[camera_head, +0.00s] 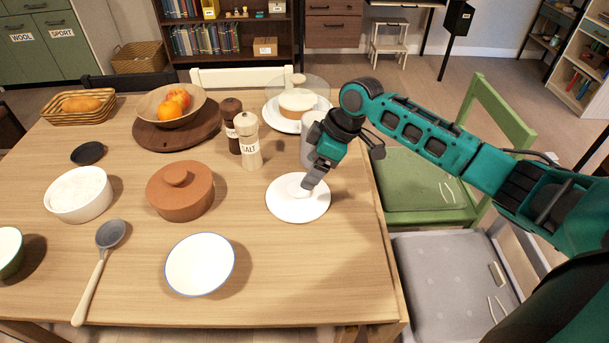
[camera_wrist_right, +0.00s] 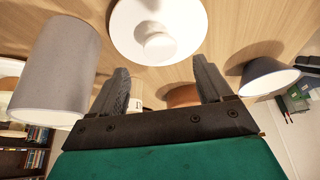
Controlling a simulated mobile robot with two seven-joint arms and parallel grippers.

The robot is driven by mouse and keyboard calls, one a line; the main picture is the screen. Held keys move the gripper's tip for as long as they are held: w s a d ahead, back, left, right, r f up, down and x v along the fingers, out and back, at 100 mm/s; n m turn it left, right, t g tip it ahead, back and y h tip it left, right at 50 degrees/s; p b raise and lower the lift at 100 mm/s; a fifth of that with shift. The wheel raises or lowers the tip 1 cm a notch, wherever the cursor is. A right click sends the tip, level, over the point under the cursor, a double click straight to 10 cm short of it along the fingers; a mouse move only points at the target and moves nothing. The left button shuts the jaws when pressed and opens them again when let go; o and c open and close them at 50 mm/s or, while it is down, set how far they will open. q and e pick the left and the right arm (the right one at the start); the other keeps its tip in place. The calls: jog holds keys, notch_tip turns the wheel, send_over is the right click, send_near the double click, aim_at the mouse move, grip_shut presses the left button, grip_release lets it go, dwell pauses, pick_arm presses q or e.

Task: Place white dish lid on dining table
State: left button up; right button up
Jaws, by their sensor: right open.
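The white dish lid (camera_head: 290,207) lies flat on the dining table (camera_head: 265,260), near its right edge, with its round knob up. It also shows at the top of the right wrist view (camera_wrist_right: 130,30), with the knob (camera_wrist_right: 158,46) in front of the gap between my fingers. My right gripper (camera_head: 311,178) is just above the lid; in the wrist view (camera_wrist_right: 160,72) its two fingers are apart with nothing clasped between them. In the head view the gripper hides part of the lid and knob. My left gripper is not in view.
A grey cylindrical cup (camera_head: 309,150) stands close behind my right gripper. Salt (camera_head: 248,145) and pepper (camera_head: 231,130) mills, a lidded terracotta pot (camera_head: 180,200) and a white bowl (camera_head: 200,264) stand to the left. The table front right of the bowl is clear.

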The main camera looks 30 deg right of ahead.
jog(key=v, duration=0.5)
jog(key=shift+r, duration=0.1)
dwell(0.4)
